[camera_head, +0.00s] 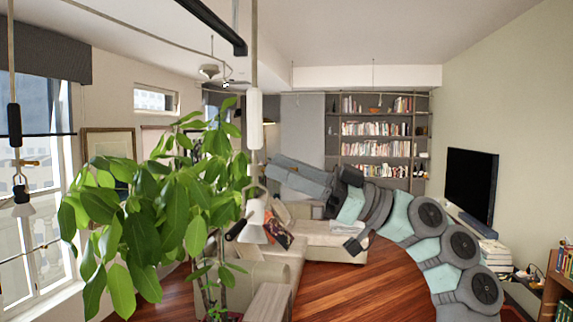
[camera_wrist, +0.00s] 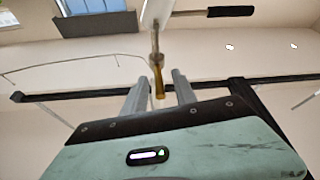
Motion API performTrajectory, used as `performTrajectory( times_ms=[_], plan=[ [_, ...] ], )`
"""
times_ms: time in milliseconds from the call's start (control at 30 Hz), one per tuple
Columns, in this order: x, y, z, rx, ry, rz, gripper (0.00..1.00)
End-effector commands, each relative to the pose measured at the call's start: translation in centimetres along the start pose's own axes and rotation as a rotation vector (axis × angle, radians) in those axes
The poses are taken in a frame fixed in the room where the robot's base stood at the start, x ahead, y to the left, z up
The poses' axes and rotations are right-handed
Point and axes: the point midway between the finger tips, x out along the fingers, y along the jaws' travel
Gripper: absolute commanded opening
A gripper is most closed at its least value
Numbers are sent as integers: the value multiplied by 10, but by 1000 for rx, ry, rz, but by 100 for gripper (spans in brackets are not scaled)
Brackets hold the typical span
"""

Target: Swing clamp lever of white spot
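The white spot (camera_head: 252,222) hangs from a thin rod in the middle of the head view, with a black handle (camera_head: 237,229) at its lower left. My gripper (camera_head: 270,168) is just right of its stem, its grey fingers pointing left. In the wrist view, the brass-coloured clamp lever (camera_wrist: 158,80) points between my fingertips (camera_wrist: 161,74). My gripper is open, with gaps visible on both sides of the lever; depth is unclear. The same black handle (camera_wrist: 230,12) shows at the top. The lever is hard to make out in the head view.
A leafy plant (camera_head: 165,215) stands close on the left of the spot. A second hanging spot (camera_head: 22,195) is at the far left. A sofa (camera_head: 285,265) is below my arm. A television (camera_head: 470,187) is on the right, and black rails (camera_head: 205,20) run overhead.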

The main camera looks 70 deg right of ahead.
Motion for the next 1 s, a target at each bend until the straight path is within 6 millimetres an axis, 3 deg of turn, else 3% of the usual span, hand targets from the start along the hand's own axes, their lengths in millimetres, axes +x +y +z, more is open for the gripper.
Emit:
performTrajectory(
  times_ms=[200, 600, 1000],
  plan=[
    [0, 0, 0, 1, 0, 1, 33],
    [0, 0, 1, 1, 0, 1, 1],
    [0, 0, 1, 1, -1, 0, 0]
  ],
)
